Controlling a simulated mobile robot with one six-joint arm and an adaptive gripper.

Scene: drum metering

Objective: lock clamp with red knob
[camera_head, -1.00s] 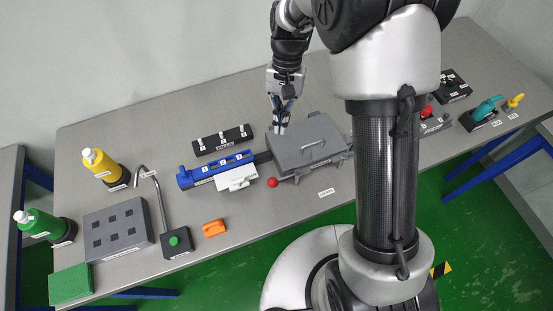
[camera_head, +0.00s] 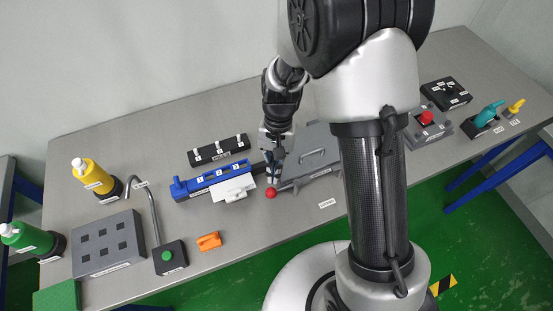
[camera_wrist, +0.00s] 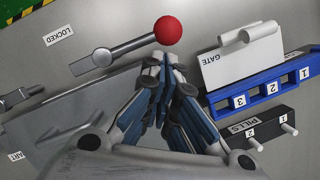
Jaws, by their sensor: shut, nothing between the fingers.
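The red knob (camera_head: 271,193) sits at the end of a short metal clamp lever at the front left corner of the grey lidded box (camera_head: 318,150). In the wrist view the red knob (camera_wrist: 168,30) and its lever (camera_wrist: 125,48) lie just beyond my fingertips. A "LOCKED" label (camera_wrist: 59,36) lies on the table off the lever's pivot end. My gripper (camera_head: 271,179) is shut and empty, pointing down close beside the knob. In the wrist view my gripper (camera_wrist: 158,62) shows its fingertips together near the lever; I cannot tell whether they touch it.
The blue numbered rail (camera_head: 212,180) with the white gate plate (camera_head: 234,188) stands left of the knob. A black pegged block (camera_head: 219,150) lies behind it. An orange piece (camera_head: 209,241) lies in front. The table around the "LOCKED" label (camera_head: 327,204) is clear.

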